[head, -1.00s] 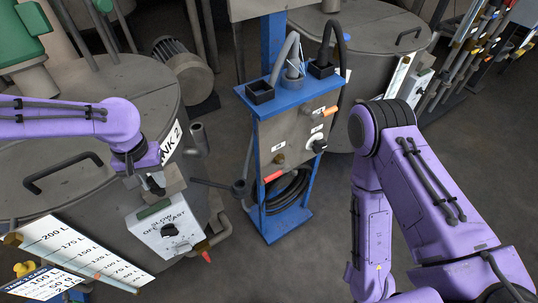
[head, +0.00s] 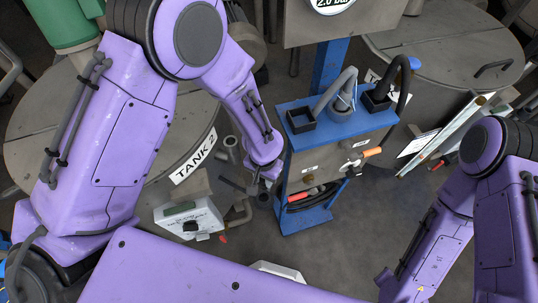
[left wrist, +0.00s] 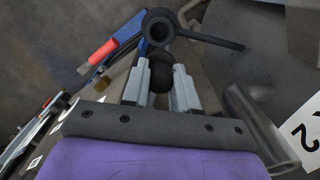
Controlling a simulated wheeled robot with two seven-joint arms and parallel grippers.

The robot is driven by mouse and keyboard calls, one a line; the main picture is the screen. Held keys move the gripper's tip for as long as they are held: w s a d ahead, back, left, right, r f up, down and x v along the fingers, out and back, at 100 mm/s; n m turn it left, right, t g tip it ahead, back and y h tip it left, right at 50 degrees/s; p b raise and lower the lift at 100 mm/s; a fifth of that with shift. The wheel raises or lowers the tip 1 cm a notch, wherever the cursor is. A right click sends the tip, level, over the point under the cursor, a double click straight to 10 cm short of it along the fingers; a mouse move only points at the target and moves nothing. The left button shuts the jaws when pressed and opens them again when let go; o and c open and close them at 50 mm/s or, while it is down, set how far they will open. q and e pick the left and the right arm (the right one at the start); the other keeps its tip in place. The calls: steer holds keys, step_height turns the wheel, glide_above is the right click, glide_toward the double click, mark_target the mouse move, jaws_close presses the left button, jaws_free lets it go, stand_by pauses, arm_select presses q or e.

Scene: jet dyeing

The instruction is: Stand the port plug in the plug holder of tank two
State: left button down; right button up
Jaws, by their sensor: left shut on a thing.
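My left gripper (head: 268,183) is beside the front of the blue stand in the head view. In the left wrist view its two grey fingers (left wrist: 161,92) are shut on a dark rounded thing, the port plug (left wrist: 161,72). The plug holder (left wrist: 160,24), a dark ring on a bar, lies just beyond the plug there. The plug looks apart from the ring, but the gap is hard to judge. In the head view the holder's bar (head: 232,184) shows left of the gripper; the plug is hidden. My right gripper is out of view.
Tank two (head: 185,140) stands left, with a grey pipe stub (head: 230,143) and a control box (head: 190,218) near the holder. The blue stand (head: 335,122) with hoses and an orange-handled valve is close on the gripper's right.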

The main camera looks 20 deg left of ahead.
mark_target(263, 185)
arm_select(q)
steer(key=shift+s, duration=0.35)
steer(key=shift+s+r, duration=0.5)
steer(key=shift+s, duration=0.4)
steer(key=shift+s+f, duration=0.2)
steer(key=shift+f, duration=0.25)
steer(key=f+b, duration=0.1)
steer(key=f, duration=0.1)
steer(key=w+f+b, duration=0.1)
steer(key=f, duration=0.1)
steer(key=w+f+b, duration=0.1)
steer(key=f, duration=0.1)
steer(key=shift+s+f+b, duration=0.45)
steer(key=shift+f+b, duration=0.05)
steer(key=shift+b, duration=0.1)
steer(key=shift+f, duration=0.2)
steer(key=shift+w+f, duration=0.2)
steer(key=shift+f, duration=0.05)
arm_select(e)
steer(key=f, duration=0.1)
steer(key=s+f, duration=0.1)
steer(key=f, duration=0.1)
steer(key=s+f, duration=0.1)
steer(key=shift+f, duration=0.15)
